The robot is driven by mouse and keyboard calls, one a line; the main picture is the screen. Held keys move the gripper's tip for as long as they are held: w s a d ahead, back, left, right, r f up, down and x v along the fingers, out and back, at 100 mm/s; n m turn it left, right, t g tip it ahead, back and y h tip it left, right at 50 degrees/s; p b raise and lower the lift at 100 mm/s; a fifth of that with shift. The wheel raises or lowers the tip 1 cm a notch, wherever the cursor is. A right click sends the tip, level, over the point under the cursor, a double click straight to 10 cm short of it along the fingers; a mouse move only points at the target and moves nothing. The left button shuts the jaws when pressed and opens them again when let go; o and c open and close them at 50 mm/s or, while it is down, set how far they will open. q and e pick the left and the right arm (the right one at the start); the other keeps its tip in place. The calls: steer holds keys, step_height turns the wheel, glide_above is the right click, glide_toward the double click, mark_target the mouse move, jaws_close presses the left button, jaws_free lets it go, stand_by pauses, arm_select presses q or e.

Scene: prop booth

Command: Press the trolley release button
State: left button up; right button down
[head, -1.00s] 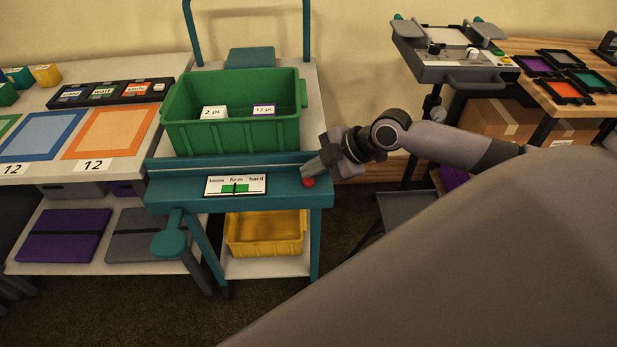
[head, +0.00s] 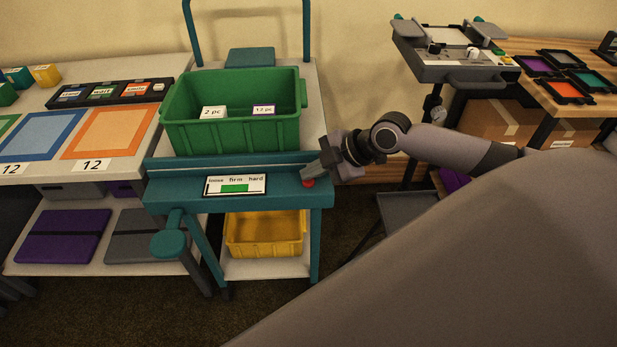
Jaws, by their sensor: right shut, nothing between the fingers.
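The teal trolley (head: 160,190) stands in the middle, with a red button (head: 308,183) at the right end of its front panel. My right gripper (head: 312,171) is shut and empty, its fingertips just above the red button and partly covering its top edge. I cannot tell whether the fingertips touch it. A gauge (head: 236,185) marked loose, firm and hard sits on the panel, with a green band under firm. A dark mark shows at its loose end. My left gripper is not in view.
A green crate (head: 231,135) with two labelled cards sits on the trolley, a yellow tray (head: 265,247) below. A teal lever with a round pad (head: 170,243) sticks out in front. A table with coloured mats (head: 110,130) is left. A grey stand (head: 455,70) is right.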

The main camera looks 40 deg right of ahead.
mark_target(313, 182)
steer(key=shift+r+p, duration=0.8)
steer(key=shift+r, duration=0.05)
steer(key=shift+r, duration=0.1)
step_height(313, 182, up, 5)
steer(key=p, duration=0.4)
stand_by(0.7)
steer(key=s+a+f+m, duration=0.1)
steer(key=a+f, duration=0.1)
steer(key=s+a+f+m, duration=0.1)
steer(key=a+f, duration=0.1)
steer(key=s+a+f+m, duration=0.1)
steer(key=f, duration=0.1)
steer(key=shift+s+a+f+t, duration=0.15)
steer(key=shift+a+f+t, duration=0.25)
steer(key=s+a+f+m+t+h, duration=0.1)
steer(key=s+a+f+m+h, duration=0.1)
steer(key=s+f+m, duration=0.2)
steer(key=s+a+f+m+t+h, duration=0.1)
steer(key=s+a+f+m, duration=0.1)
steer(key=s+f+m, duration=0.2)
steer(key=s+m, duration=0.3)
steer(key=s, duration=0.3)
steer(key=shift+f+m+t+h, duration=0.3)
steer(key=shift+f+h, duration=0.05)
steer(key=shift+h, duration=0.05)
